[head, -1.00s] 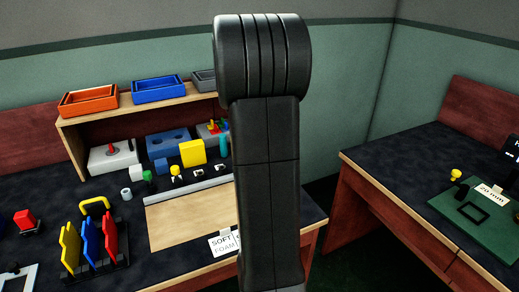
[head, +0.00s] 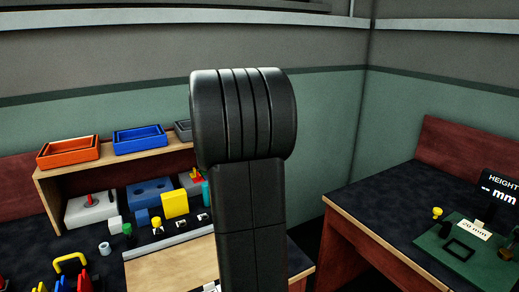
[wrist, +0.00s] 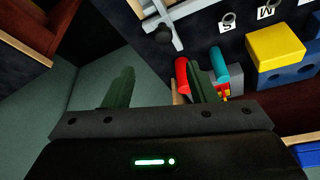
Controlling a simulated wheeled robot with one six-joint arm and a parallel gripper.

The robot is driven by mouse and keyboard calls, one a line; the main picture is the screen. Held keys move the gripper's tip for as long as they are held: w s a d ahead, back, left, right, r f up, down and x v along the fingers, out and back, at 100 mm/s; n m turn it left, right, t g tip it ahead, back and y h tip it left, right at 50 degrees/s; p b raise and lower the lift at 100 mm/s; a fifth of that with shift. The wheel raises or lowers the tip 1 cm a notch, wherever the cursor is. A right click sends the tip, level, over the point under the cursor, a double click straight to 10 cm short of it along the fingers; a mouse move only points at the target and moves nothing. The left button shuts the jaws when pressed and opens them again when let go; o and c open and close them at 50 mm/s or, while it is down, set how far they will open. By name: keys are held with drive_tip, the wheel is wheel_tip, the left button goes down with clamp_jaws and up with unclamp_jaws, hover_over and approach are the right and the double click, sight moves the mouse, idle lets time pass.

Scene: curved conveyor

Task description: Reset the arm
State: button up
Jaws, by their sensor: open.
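My gripper (wrist: 160,90) shows in the wrist view with its two dark green fingers spread apart. It is open and nothing sits between the fingers. Behind the right finger are a red cylinder (wrist: 181,73) and a teal cylinder (wrist: 219,65), apart from it as far as I can tell. In the head view my arm stands upright in the middle, and my gripper is not visible there. The arm hides part of the workbench and shelf.
The bench on the left holds a yellow block (head: 174,204), a blue block (head: 150,192) and a wooden board (head: 170,268). Orange (head: 68,151) and blue (head: 140,138) trays sit on the shelf. A second table (head: 385,222) with a green mat (head: 470,255) stands at right.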

drive_tip(key=b+x, duration=0.1)
drive_tip(key=x, duration=1.1)
drive_tip(key=shift+s+a+f, duration=0.1)
drive_tip(key=shift+a+f, duration=0.05)
drive_tip(key=shift+f, duration=0.1)
drive_tip(key=shift+s+a+b, duration=0.2)
drive_tip(key=shift+b, duration=0.1)
drive_tip(key=shift+d+r, duration=0.1)
drive_tip(key=shift+d, duration=0.05)
